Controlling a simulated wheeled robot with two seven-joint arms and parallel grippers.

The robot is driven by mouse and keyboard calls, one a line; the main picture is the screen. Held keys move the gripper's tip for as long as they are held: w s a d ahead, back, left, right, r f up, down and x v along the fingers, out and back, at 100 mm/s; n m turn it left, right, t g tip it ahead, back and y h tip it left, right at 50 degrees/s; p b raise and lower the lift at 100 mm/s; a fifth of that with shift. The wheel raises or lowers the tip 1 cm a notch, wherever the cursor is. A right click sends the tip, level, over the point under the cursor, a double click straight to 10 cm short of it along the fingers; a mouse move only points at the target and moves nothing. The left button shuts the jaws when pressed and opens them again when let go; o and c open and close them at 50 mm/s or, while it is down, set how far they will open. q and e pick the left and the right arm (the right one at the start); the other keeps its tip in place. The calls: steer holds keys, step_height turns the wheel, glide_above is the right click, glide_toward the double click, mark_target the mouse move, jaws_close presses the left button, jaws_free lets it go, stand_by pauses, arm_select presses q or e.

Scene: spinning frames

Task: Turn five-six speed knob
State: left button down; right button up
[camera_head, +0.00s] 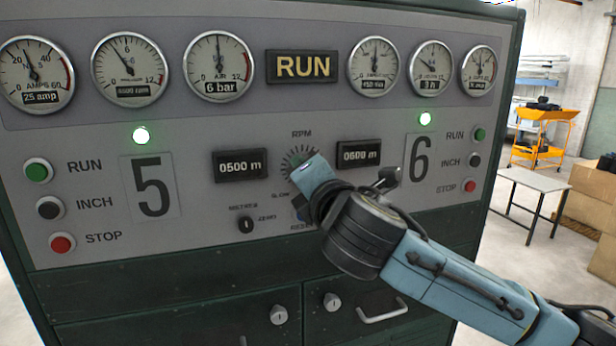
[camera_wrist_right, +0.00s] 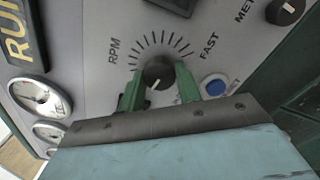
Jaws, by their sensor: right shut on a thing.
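The speed knob (camera_wrist_right: 159,73) is a round black dial with a white pointer mark, set in a ring of ticks between the words RPM and FAST in the right wrist view. My right gripper (camera_wrist_right: 160,88) has its green fingers on both sides of the knob and is shut on it. In the head view my right arm reaches in from the right, and its blue hand (camera_head: 313,173) covers the knob, leaving part of the tick ring (camera_head: 296,158) in sight below RPM. My left gripper is not in view.
A blue button (camera_wrist_right: 213,84) sits close beside the right finger. Counter displays (camera_head: 240,165) flank the dial, with a small metres knob (camera_head: 246,225) lower left. Run, inch and stop buttons (camera_head: 49,208) line both sides. Cabinet doors with a handle (camera_head: 382,310) lie below.

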steer(key=m+p, duration=0.1)
steer(key=m, duration=1)
steer(key=shift+r+p, duration=0.1)
steer(key=shift+p, duration=0.3)
steer(key=shift+m, duration=0.4)
steer(key=o, duration=1)
steer(key=b+v, duration=0.2)
steer(key=v, duration=1.1)
steer(key=shift+s, duration=0.2)
steer(key=shift+d, duration=0.1)
